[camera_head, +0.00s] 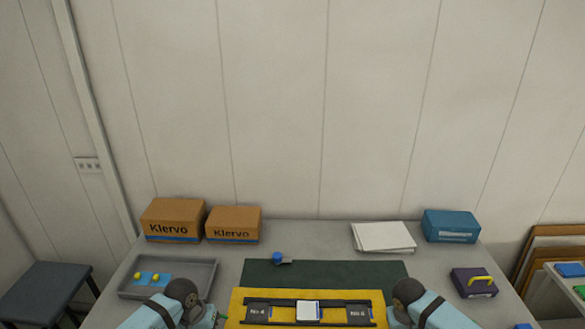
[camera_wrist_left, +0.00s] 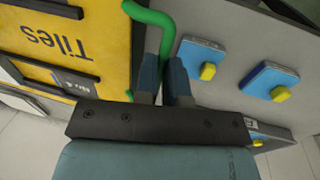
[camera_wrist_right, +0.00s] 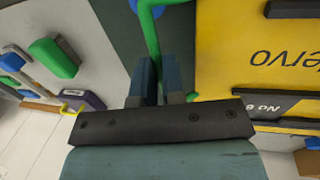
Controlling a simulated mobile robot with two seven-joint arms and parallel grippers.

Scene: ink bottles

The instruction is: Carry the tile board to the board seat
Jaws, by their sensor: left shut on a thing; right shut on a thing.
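The yellow tile board (camera_head: 236,304) is at the near edge of the head view, with dark slots and a white tile (camera_head: 308,310) in the middle. My left gripper (camera_wrist_left: 165,65) is shut on a green handle (camera_wrist_left: 152,18) at one end of the board. My right gripper (camera_wrist_right: 160,65) is shut on the green handle (camera_wrist_right: 148,35) at the other end. The yellow face also shows in the left wrist view (camera_wrist_left: 105,45) and right wrist view (camera_wrist_right: 240,45). A dark green mat (camera_head: 345,272) lies behind the board; I cannot tell whether it is the board seat.
A grey tray (camera_head: 206,273) with blue, yellow-knobbed pieces stands left. A blue-knobbed piece (camera_head: 278,258) is on the mat. Two cartons (camera_head: 172,220), white sheets (camera_head: 383,236) and a teal box (camera_head: 451,225) line the back. A purple box (camera_head: 473,283) with yellow handle stands right.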

